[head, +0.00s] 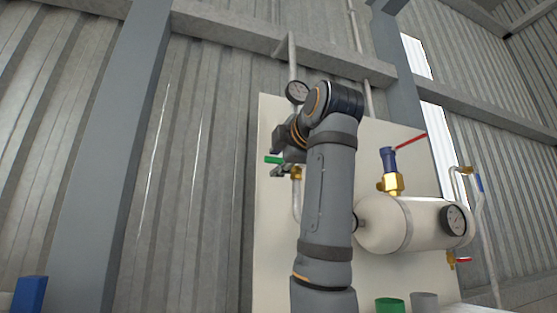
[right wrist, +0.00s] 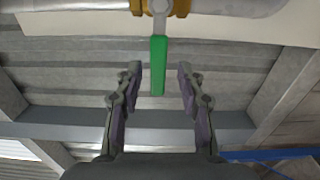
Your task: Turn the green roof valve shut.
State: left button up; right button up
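The green roof valve's handle (head: 273,160) shows as a short green bar on the left of the pale panel in the head view. In the right wrist view the green handle (right wrist: 158,66) hangs from a brass valve body (right wrist: 160,8) on a pale pipe. My right gripper (right wrist: 158,76) is open, with one finger on each side of the handle and a gap on both sides. In the head view my right gripper (head: 281,171) is at the handle, partly hidden behind my wrist. My left gripper is not in view.
A pale tank (head: 395,225) with a gauge (head: 454,220) is right of my arm. Above it is a blue relief valve (head: 388,160) with a red lever (head: 410,142). Another gauge (head: 297,92) sits above my gripper. A blue-handled valve (head: 479,183) is far right.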

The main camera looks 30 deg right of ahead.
jog(key=shift+s, duration=0.1)
jog(key=v, duration=0.7)
jog(key=shift+s, duration=0.2)
jog(key=shift+w, duration=0.15)
